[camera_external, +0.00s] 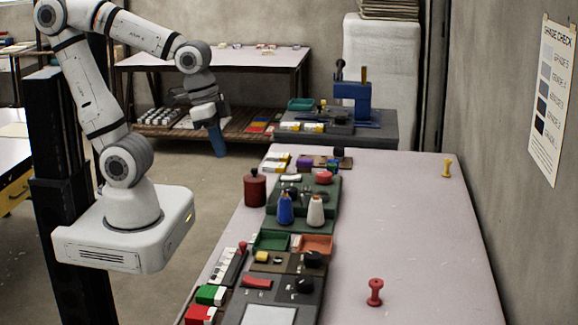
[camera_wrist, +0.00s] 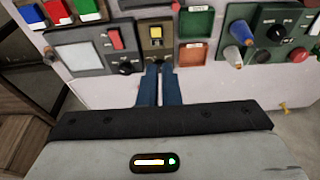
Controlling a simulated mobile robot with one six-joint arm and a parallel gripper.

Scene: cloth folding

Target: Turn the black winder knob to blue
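Several black knobs show, and I cannot read which is the winder's. One black knob (camera_wrist: 272,57) sits on a green panel (camera_wrist: 254,17) with a blue and a white cone, at the right of the wrist view; small markings around it are unreadable. Another knob (camera_external: 304,285) is on the dark panel with a pale screen, and a third (camera_external: 312,259) on the brown panel with a yellow switch. My gripper (camera_external: 219,152) hangs in the air left of the table, apart from all knobs. Its blue fingers (camera_wrist: 159,66) show a narrow gap with nothing held.
The blue cone (camera_external: 285,208) and white cone (camera_external: 315,211) stand upright near the panel knob. A dark red canister (camera_external: 255,188) stands at the table's left edge. Green and orange trays (camera_external: 314,245) lie between panels. The table's right side (camera_external: 400,230) is mostly clear, with a red spool (camera_external: 375,292).

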